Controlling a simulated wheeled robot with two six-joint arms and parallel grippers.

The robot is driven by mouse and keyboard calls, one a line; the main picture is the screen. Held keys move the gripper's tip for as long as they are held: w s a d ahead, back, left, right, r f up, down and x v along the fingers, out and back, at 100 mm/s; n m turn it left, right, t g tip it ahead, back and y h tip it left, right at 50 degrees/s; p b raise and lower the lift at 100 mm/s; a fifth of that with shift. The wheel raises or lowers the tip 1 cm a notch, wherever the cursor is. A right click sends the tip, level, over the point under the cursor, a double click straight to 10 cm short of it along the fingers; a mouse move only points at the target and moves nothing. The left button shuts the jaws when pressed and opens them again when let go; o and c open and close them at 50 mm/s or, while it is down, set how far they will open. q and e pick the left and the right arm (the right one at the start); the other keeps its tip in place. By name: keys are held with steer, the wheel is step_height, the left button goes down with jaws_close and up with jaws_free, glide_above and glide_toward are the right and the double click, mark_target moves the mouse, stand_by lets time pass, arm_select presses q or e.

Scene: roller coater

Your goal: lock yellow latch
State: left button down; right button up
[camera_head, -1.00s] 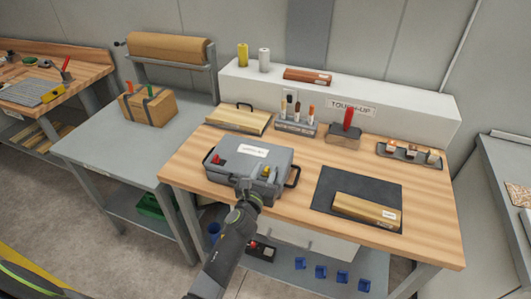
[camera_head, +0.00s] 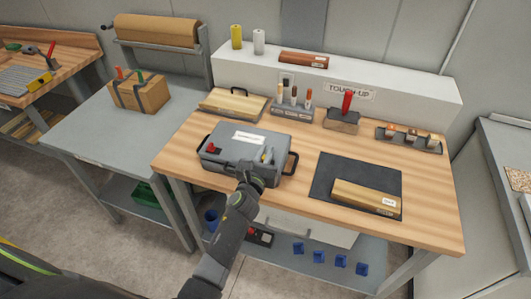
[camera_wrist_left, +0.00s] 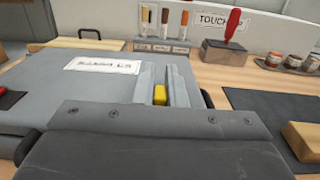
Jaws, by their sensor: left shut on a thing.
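A grey case (camera_head: 240,142) with a white label lies closed on the wooden bench. Its red latch (camera_head: 213,149) shows at the left of the lid, and also at the left edge of the left wrist view (camera_wrist_left: 10,98). The yellow latch (camera_wrist_left: 160,95) shows between my two finger plates in the left wrist view. My left gripper (camera_head: 266,156) is at the case's front right and is shut on the yellow latch. My right gripper is not in view.
A dark mat (camera_head: 330,175) with a wooden block (camera_head: 367,197) lies to the right of the case. A wooden panel (camera_head: 233,104), a rack of marker sticks (camera_head: 292,108) and a red-handled tool (camera_head: 346,103) stand behind. Bare bench top lies between case and mat.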

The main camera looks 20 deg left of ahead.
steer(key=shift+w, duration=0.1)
arm_select(q)
steer(key=shift+d, duration=1.25)
steer(key=c, duration=1.5)
jaws_free()
steer(key=shift+a, duration=0.35)
steer(key=shift+d, duration=0.1)
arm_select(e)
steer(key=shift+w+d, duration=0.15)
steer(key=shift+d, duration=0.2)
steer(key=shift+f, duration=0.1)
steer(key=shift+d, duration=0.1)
